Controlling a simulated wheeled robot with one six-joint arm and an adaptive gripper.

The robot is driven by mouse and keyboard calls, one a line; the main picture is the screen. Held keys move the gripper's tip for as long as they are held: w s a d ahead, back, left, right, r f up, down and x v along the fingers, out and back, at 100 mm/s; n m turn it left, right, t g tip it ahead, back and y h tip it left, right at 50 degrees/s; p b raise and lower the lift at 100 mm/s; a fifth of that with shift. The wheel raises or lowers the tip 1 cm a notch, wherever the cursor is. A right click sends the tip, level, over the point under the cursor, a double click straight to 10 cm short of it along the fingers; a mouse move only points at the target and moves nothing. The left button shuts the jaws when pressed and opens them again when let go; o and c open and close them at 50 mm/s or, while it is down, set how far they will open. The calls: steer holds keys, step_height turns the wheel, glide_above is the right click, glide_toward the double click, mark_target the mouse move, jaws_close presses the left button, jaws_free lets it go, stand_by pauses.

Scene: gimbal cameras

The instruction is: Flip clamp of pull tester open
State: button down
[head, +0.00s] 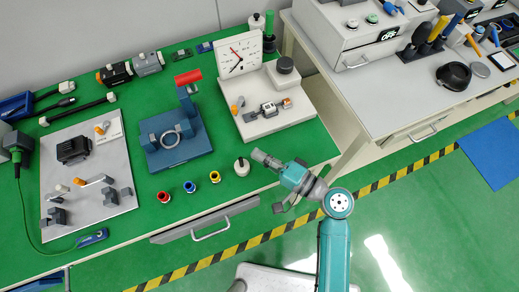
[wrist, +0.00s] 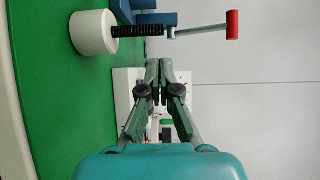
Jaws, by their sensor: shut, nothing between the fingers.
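The pull tester appears to be the white base (head: 290,118) with a round dial (head: 239,54) at its back and a dark knob (head: 285,65). A small clamp with an orange handle (head: 237,105) sits on its left side; its exact position is too small to tell. A metal fixture (head: 267,110) lies across the base. My gripper (head: 260,155) is shut and empty, in front of the base near the bench's front edge, apart from the clamp. In the wrist view my fingertips (wrist: 156,66) are together and hide most of the tester behind them.
A white knob with a black screw (head: 242,167) stands just left of my gripper and shows large in the wrist view (wrist: 93,32). A blue press (head: 172,152) with a red handle (head: 188,78) is left of the tester. Red, blue and yellow small parts (head: 189,187) line the front edge.

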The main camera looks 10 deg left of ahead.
mark_target(236, 111)
steer(key=shift+m, duration=0.3)
steer(key=m, duration=0.2)
steer(key=m+t, duration=0.1)
steer(key=m, duration=0.1)
steer(key=shift+w+d, duration=0.15)
steer(key=shift+w, duration=0.05)
steer(key=m, duration=0.2)
steer(key=m+t, duration=0.1)
steer(key=m+h, duration=0.1)
steer(key=m, duration=0.1)
steer(key=shift+w+d+f+m, duration=0.1)
steer(key=shift+w+d+m, duration=0.15)
steer(key=shift+d+m, duration=0.1)
steer(key=m, duration=0.1)
steer(key=m+t, duration=0.1)
steer(key=m, duration=0.1)
steer(key=m+h, duration=0.1)
steer(key=m, duration=0.1)
steer(key=shift+w+d+t, duration=0.15)
steer(key=shift+d+t, duration=0.2)
steer(key=shift+t, duration=0.05)
steer(key=m, duration=0.3)
steer(key=d+m+t+h, duration=0.1)
steer(key=m, duration=0.2)
steer(key=shift+w+d+m, duration=0.1)
steer(key=shift+w+m, duration=0.05)
steer(key=shift+m, duration=0.1)
steer(key=shift+w, duration=0.1)
steer(key=x, duration=1.4)
